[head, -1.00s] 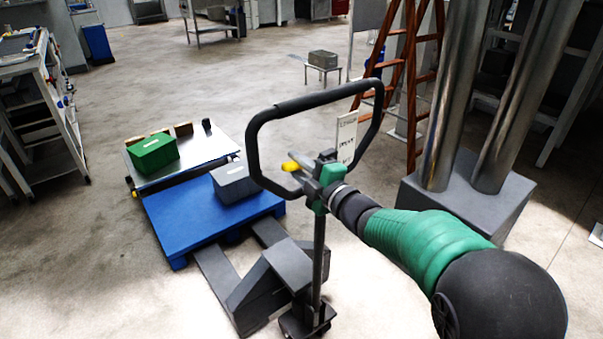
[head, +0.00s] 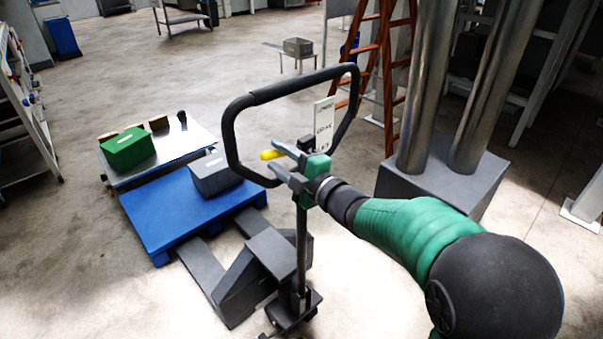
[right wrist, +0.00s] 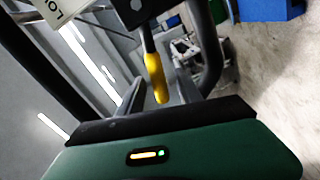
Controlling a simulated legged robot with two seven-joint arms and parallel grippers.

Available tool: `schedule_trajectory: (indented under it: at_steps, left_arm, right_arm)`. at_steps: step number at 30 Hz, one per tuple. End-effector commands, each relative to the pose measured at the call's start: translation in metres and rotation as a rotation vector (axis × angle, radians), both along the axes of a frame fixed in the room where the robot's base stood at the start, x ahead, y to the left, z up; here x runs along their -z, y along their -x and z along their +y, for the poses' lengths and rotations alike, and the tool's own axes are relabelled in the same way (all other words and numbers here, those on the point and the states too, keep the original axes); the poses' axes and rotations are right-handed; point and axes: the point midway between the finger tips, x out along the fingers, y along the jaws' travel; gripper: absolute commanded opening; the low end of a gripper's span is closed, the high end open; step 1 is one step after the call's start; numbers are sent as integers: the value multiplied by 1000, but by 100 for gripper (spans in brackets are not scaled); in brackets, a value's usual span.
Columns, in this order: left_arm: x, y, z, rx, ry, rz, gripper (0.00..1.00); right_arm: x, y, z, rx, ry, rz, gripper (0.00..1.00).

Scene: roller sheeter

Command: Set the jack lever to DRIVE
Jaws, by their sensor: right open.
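The pallet jack's looped black handle (head: 231,132) stands upright in the middle of the head view. The jack lever, with its yellow tip (head: 271,154), sticks out to the left inside the loop. My right gripper (head: 278,161) is open at the lever, with its fingers pointing left. In the right wrist view the yellow lever (right wrist: 156,78) shows between the two grey fingers (right wrist: 158,88), with gaps at its sides. I cannot tell whether a finger touches it. The lever's base is partly hidden by the gripper. My left gripper is not in view.
A white label plate (head: 323,125) hangs in the handle loop close to the gripper. The jack's forks run under a blue pallet (head: 180,215) bearing a grey box (head: 215,174); a green box (head: 128,148) sits behind. A metal pillar base (head: 440,180) stands to the right.

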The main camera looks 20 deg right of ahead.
Motion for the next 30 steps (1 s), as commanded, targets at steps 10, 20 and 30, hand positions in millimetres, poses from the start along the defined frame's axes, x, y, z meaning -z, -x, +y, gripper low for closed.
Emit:
schedule_trajectory:
  at_steps: [10, 20, 30]
  left_arm:
    - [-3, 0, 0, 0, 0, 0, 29]
    - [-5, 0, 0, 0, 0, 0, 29]
    - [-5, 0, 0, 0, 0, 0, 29]
  right_arm:
    - [-2, 96, -33, 2, 1, -3, 42]
    - [0, 134, -44, -3, 2, 0, 42]
    - [0, 134, -44, -4, 3, 0, 42]
